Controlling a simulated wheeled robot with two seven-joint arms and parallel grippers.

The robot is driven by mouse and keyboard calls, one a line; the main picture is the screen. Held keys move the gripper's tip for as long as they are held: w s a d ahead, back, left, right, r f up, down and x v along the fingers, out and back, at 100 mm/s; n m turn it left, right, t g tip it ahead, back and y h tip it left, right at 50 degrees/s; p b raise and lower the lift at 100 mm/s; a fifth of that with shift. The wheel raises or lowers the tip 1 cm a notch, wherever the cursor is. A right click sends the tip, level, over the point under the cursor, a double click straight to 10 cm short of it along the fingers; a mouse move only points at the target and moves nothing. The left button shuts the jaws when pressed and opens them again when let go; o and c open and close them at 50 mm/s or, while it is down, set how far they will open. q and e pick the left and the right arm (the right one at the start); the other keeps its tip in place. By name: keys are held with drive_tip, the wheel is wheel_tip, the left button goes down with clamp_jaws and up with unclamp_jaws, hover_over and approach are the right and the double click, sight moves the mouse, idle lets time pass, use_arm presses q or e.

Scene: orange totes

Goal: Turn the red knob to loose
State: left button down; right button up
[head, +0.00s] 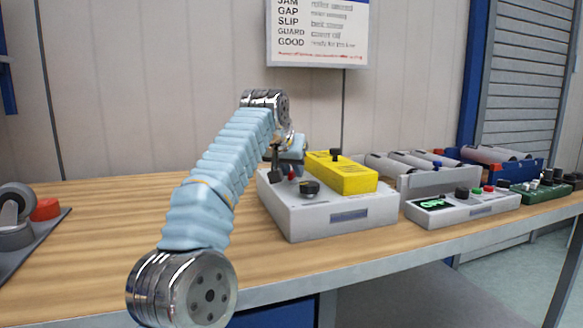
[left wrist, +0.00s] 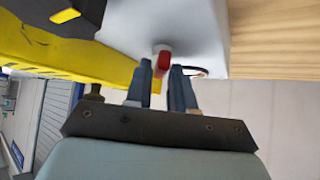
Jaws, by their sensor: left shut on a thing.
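The red knob (head: 291,175) is on the top of a light grey box (head: 330,225), at its back left corner. It also shows in the left wrist view (left wrist: 163,61), between the two dark fingers. My left gripper (head: 282,173) reaches over the box from the left and is shut on the red knob. In the left wrist view its fingertips (left wrist: 160,71) stand on either side of the knob. The knob's exact turn and any marking by it are too small to read. My right gripper is in neither view.
A yellow block (head: 342,174) and a black knob (head: 309,188) sit on the same box. To the right stand a grey panel with a green display (head: 432,204) and several grey cylinders. A sign (head: 318,33) hangs on the wall.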

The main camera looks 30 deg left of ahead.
use_arm(q)
drive_tip(key=n+y, duration=0.1)
drive_tip(key=n+p, duration=0.1)
drive_tip(key=n+g+y, duration=0.1)
drive_tip(key=shift+w+d+r+n+y+p, duration=0.1)
drive_tip(key=shift+d+r+n+y+p, duration=0.1)
drive_tip(key=shift+d+n+y+p, duration=0.1)
drive_tip(key=shift+w+f+n+g+y+p, duration=0.1)
drive_tip(key=shift+n+g+y+p, duration=1)
drive_tip(key=shift+n, duration=0.8)
drive_tip(key=c, duration=1.2)
unclamp_jaws()
drive_tip(key=shift+o, duration=0.2)
drive_tip(key=p+v, duration=0.1)
drive_tip(key=v, duration=1.2)
drive_tip(key=shift+s+d, duration=0.25)
drive_tip(key=shift+d, duration=0.15)
